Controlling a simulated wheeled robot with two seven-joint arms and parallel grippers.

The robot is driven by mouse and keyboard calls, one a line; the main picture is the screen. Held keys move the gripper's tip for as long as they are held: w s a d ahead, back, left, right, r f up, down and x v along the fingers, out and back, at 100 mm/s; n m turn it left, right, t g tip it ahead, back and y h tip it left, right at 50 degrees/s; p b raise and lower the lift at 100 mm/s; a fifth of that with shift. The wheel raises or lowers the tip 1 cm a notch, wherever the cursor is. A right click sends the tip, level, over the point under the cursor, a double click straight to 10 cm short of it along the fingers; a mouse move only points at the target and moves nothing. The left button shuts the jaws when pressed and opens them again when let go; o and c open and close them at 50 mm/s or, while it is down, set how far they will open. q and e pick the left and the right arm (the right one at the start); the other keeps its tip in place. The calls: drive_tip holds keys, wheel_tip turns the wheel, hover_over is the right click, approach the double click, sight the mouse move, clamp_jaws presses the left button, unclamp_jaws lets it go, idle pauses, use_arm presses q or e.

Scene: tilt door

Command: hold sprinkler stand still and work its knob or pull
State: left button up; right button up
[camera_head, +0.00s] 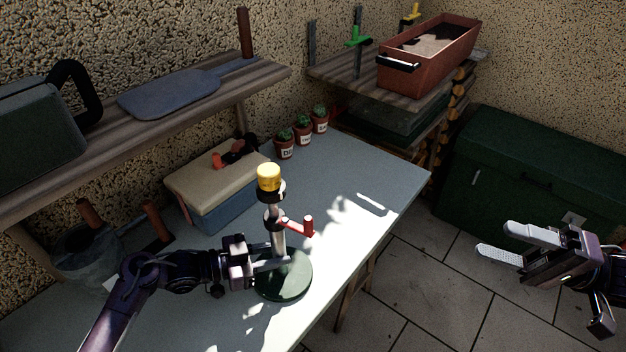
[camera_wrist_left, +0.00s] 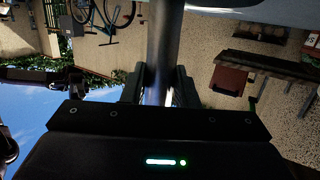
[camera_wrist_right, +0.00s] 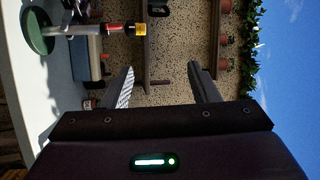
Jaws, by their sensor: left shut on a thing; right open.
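The sprinkler stand (camera_head: 279,243) stands upright on the table. It has a round dark green base (camera_head: 290,283), a grey post, a red-handled lever (camera_head: 307,226) on its right side and a yellow knob (camera_head: 268,178) on top. My left gripper (camera_head: 272,262) is shut around the lower post, just above the base. In the left wrist view the post (camera_wrist_left: 165,45) runs between its fingers. My right gripper (camera_head: 511,244) is open and empty, off the table's right side, well apart from the stand. The right wrist view shows the stand's base (camera_wrist_right: 38,31) and yellow top (camera_wrist_right: 140,29) beyond its fingers.
A cooler box (camera_head: 217,188) with a light lid stands behind the stand. Several small potted cacti (camera_head: 303,130) line the table's back edge. A wooden shelf (camera_head: 150,125) overhangs the left. A dark green chest (camera_head: 540,170) stands at the right. The table's right part is clear.

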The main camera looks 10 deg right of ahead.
drive_tip(key=w+a+r+n+g, duration=0.2)
drive_tip(key=a+r+n+g, duration=0.1)
drive_tip(key=a+n+g, duration=0.4)
drive_tip(key=w+a+r+n+g+y, duration=0.1)
drive_tip(key=a+r+n+g, duration=0.3)
drive_tip(key=a, duration=0.6)
drive_tip(key=w+a+r+n+g, duration=0.2)
drive_tip(key=a+r+n+g, duration=0.15)
drive_tip(key=a+n, duration=0.4)
drive_tip(key=s+a+f+n+g+h, duration=0.1)
drive_tip(key=s+a+n+h, duration=0.35)
drive_tip(key=a, duration=0.35)
drive_tip(key=s+a+f+n+g+h, duration=0.1)
drive_tip(key=s+a+n+g+h, duration=0.1)
drive_tip(key=s+a+n+h, duration=0.45)
drive_tip(key=t+h, duration=0.9)
drive_tip(key=t, duration=0.1)
hover_over(308, 218)
wheel_tip(308, 218, down, 6)
drive_tip(key=shift+a+r, duration=0.1)
drive_tip(key=shift+r, duration=0.05)
drive_tip(key=shift+f, duration=3.45)
